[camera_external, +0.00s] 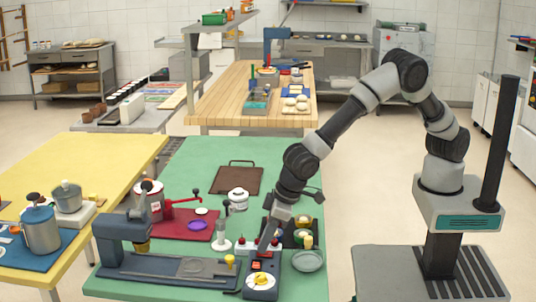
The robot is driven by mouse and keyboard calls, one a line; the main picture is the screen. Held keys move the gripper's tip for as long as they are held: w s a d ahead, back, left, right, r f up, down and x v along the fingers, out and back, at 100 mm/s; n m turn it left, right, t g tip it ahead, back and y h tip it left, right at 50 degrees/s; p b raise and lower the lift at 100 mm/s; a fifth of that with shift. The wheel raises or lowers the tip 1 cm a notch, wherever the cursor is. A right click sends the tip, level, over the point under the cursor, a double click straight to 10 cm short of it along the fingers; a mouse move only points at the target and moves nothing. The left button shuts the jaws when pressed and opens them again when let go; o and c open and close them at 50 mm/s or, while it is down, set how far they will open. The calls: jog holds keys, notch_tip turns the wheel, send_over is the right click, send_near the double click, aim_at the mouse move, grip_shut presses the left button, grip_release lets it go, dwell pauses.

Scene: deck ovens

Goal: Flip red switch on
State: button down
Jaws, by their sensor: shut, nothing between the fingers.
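A small red-orange part (256,265), which looks like the red switch, sits on a dark control box (262,290) at the front edge of the green table. The box also carries a round white and yellow part (261,280). I cannot tell the switch's position at this size. My gripper (263,250) points down just above and behind the red part. Its fingers are shut and empty. I cannot tell whether they touch the switch. A red block with white knobs (243,248) stands just behind, partly hidden by my gripper.
A dark press-like machine (122,238) with a long base stands left of the box. A grey-green round dish (308,261) lies close on the right. A dark tray with round items (303,225) and a white-based stand (221,243) are near. The brown board (237,180) lies farther back.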

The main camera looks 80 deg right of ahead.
jog(key=shift+w+g+p, duration=0.2)
jog(key=shift+g+p, duration=0.1)
jog(key=shift+p, duration=0.15)
jog(key=shift+f, duration=0.25)
jog(key=shift+s, duration=0.2)
